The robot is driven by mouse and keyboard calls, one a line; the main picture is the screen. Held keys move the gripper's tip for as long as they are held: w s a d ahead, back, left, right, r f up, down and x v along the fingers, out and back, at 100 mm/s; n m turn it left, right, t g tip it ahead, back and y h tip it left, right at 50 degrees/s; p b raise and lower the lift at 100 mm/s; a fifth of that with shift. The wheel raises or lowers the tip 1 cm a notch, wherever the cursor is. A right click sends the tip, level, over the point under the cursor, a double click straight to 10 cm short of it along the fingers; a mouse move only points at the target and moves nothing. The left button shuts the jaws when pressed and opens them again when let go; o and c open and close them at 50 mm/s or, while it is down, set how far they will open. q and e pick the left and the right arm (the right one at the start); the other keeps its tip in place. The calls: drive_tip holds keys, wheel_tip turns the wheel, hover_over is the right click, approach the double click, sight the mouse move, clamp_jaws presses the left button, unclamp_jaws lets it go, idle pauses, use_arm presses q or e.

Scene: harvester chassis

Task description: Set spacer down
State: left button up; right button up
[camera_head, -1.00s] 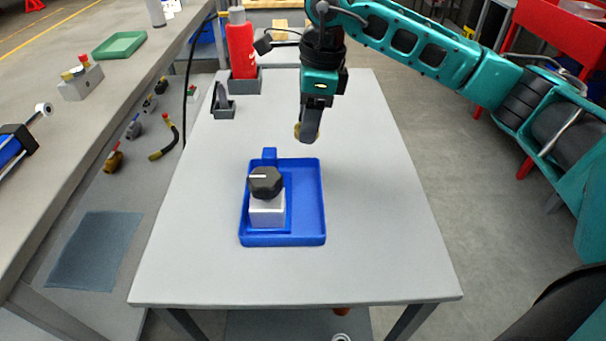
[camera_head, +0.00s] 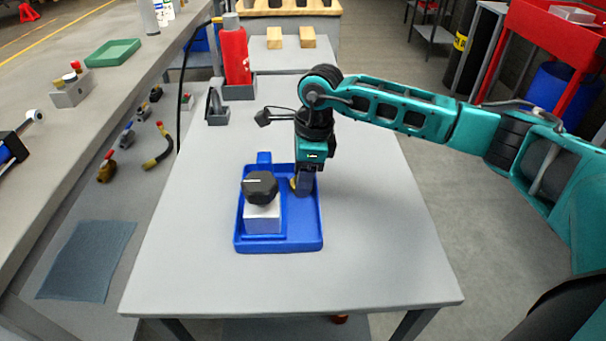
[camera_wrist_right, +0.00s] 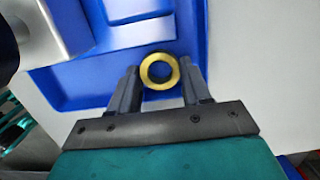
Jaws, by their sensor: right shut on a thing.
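The spacer is a small brass-yellow ring (camera_wrist_right: 160,71), seen end-on between the fingertips in the right wrist view. In the head view a bit of its yellow (camera_head: 293,184) shows at the left of the fingers. My right gripper (camera_head: 303,186) is shut on it, pointing down over the right back part of the blue tray (camera_head: 305,232). I cannot tell whether the ring touches the tray floor. The tray also shows behind the ring in the right wrist view (camera_wrist_right: 68,92). My left gripper is not in view.
A silver block (camera_head: 262,219) with a black knob (camera_head: 260,188) stands in the tray's left part, close to my right gripper. A red bottle (camera_head: 235,56) and a grey holder (camera_head: 217,112) stand at the table's back left. The table's front and right are clear.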

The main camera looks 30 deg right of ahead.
drive_tip(key=shift+f, duration=0.2)
drive_tip(key=o, duration=0.8)
drive_tip(key=shift+o, duration=1.4)
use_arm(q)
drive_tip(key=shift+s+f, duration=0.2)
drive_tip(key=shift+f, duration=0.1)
use_arm(e)
drive_tip(key=shift+o, duration=0.2)
drive_tip(key=shift+r, duration=0.3)
use_arm(q)
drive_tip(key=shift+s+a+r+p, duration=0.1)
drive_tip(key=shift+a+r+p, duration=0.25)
drive_tip(key=shift+p, duration=0.35)
use_arm(e)
wheel_tip(320, 180, up, 12)
drive_tip(key=d, duration=0.1)
drive_tip(key=shift+s+d+f, duration=0.15)
drive_tip(key=shift+s+d, duration=0.15)
drive_tip(key=shift+s, duration=0.1)
